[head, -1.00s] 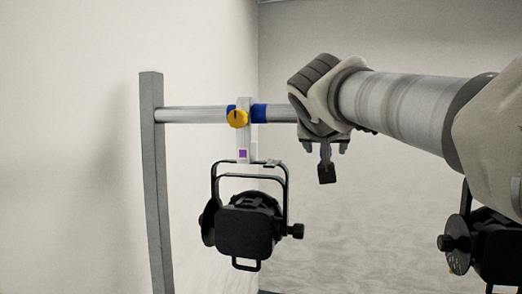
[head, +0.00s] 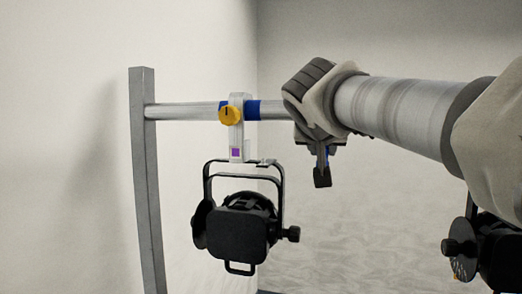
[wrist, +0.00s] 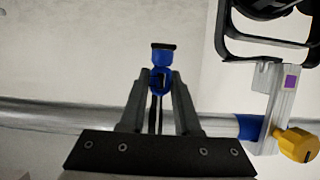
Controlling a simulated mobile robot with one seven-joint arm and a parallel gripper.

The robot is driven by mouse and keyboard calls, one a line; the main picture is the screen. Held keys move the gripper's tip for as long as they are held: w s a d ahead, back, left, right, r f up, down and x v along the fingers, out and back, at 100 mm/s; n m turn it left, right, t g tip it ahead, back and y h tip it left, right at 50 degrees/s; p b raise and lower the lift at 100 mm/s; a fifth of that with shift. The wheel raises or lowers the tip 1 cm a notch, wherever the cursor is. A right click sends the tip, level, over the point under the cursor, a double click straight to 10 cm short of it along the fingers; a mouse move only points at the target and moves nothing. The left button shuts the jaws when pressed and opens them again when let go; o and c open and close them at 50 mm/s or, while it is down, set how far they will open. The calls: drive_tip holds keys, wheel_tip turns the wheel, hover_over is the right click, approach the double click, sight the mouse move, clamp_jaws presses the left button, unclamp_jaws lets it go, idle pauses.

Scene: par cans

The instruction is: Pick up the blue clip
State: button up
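The blue clip (wrist: 161,78) sits between the fingertips of my gripper (wrist: 160,88) in the wrist view, with a black end piece beyond the tips. Both fingers appear to press on its sides, so my gripper looks shut on it. In the head view, my gripper (head: 321,148) points down just below the bar's line. The clip's black end (head: 322,178) hangs under it, with a sliver of blue showing; the rest is hidden by the fingers.
A horizontal metal bar (head: 185,113) runs from a grey post (head: 146,180) and passes close behind my fingers. A par can (head: 240,228) hangs from it by a clamp with a yellow knob (head: 229,115). Another par can (head: 498,245) is at right.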

clamp_jaws()
